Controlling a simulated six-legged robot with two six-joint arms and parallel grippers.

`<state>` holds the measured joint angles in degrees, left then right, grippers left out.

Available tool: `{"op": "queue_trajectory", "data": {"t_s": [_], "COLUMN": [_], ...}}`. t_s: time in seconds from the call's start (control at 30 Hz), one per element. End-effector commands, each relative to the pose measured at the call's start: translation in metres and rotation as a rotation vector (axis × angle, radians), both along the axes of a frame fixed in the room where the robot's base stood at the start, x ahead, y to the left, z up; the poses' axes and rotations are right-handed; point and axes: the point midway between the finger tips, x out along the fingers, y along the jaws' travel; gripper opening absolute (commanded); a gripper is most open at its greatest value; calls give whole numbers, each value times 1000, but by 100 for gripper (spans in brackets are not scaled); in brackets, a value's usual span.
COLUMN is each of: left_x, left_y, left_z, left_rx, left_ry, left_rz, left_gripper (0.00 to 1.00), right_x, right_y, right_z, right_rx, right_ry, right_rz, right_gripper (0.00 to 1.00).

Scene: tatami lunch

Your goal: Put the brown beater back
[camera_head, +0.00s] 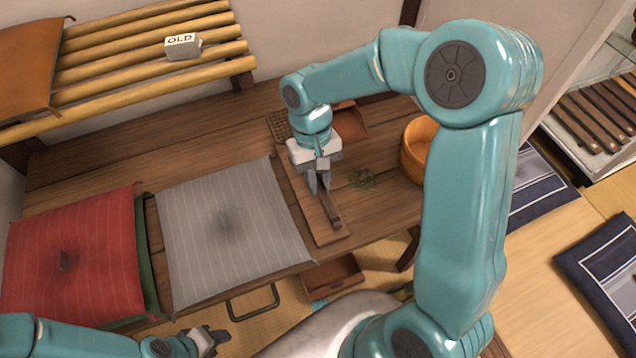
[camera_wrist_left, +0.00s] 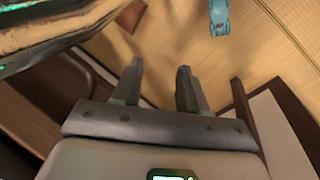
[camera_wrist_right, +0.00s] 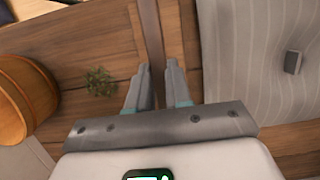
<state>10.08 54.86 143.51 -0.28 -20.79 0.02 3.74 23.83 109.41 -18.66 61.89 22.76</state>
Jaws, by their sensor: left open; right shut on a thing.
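The brown beater (camera_head: 331,208) is a slim dark brown bar. My right gripper (camera_head: 320,190) points down and is shut on it, over a narrow wooden board (camera_head: 323,235) on the bench. I cannot tell whether the beater touches the board. In the right wrist view the fingers (camera_wrist_right: 158,85) are close together, with the beater (camera_wrist_right: 150,35) running away beyond them. My left gripper (camera_head: 212,342) is low at the front. In the left wrist view its fingers (camera_wrist_left: 160,88) are apart and empty, above the straw-coloured floor.
A grey striped cushion (camera_head: 190,270) with a dark smudge and a red cushion (camera_head: 100,225) lie left of the board. Green sprigs (camera_head: 363,179) and an orange-brown tub (camera_head: 413,150) stand right. A slatted rack (camera_head: 130,60) holds an OLD sign (camera_head: 182,45).

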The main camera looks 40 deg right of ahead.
Motion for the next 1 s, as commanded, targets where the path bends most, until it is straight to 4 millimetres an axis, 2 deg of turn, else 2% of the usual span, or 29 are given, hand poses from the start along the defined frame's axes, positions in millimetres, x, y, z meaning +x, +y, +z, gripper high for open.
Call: {"op": "queue_trajectory", "data": {"t_s": [0.7,1.0], "left_x": [0,0], "left_y": [0,0], "left_z": [-53,-56], "left_rx": [0,0], "left_ry": [0,0], "left_rz": [0,0], "left_gripper": [43,43], "right_x": [0,0], "right_y": [0,0], "right_z": [-68,-72], "right_rx": [0,0], "right_ry": [1,0], "right_rz": [-2,-2], "right_gripper": [0,0]}}
